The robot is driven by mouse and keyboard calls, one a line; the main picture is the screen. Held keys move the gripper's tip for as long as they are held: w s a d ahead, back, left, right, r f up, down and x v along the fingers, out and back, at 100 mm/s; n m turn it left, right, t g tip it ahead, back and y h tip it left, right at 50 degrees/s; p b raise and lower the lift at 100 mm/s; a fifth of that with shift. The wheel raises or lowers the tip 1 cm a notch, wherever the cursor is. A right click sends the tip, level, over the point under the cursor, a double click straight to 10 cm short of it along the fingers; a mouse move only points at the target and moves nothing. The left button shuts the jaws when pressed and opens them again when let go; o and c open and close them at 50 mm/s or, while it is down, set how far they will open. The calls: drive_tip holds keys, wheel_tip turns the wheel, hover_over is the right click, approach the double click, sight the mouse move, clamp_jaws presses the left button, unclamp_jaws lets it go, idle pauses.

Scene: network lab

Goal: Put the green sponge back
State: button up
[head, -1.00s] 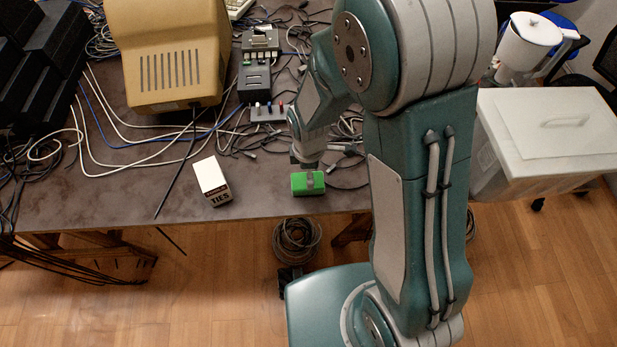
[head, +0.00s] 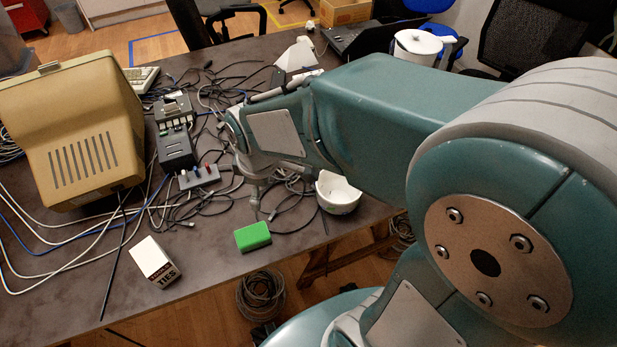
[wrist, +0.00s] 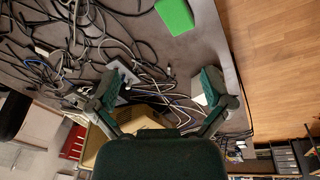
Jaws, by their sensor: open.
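The green sponge (head: 252,236) lies flat on the dark table close to its front edge, between the white ties box and the white bowl. It also shows at the top of the wrist view (wrist: 175,14), partly cut off by the frame. My gripper (wrist: 162,88) is open, with its two fingers wide apart and nothing held between them. In the head view my arm reaches over the table from the right. Its end is above the cables, behind the sponge and apart from it; the fingers are hard to make out there.
The ties box (head: 155,262) stands left of the sponge. A white bowl (head: 338,192) is to its right. The beige monitor (head: 75,130), a power strip (head: 199,177) and many loose cables fill the area behind. The table front around the sponge is mostly clear.

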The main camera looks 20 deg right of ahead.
drive_tip(key=s+d+r+m+t, duration=0.3)
drive_tip(key=s+d+r+m, duration=0.3)
drive_tip(key=s+r+m, duration=0.4)
drive_tip(key=shift+s+r+m+t, duration=0.25)
drive_tip(key=shift+r+m+t, duration=0.05)
drive_tip(key=shift+r+m, duration=0.45)
drive_tip(key=shift+d, duration=0.1)
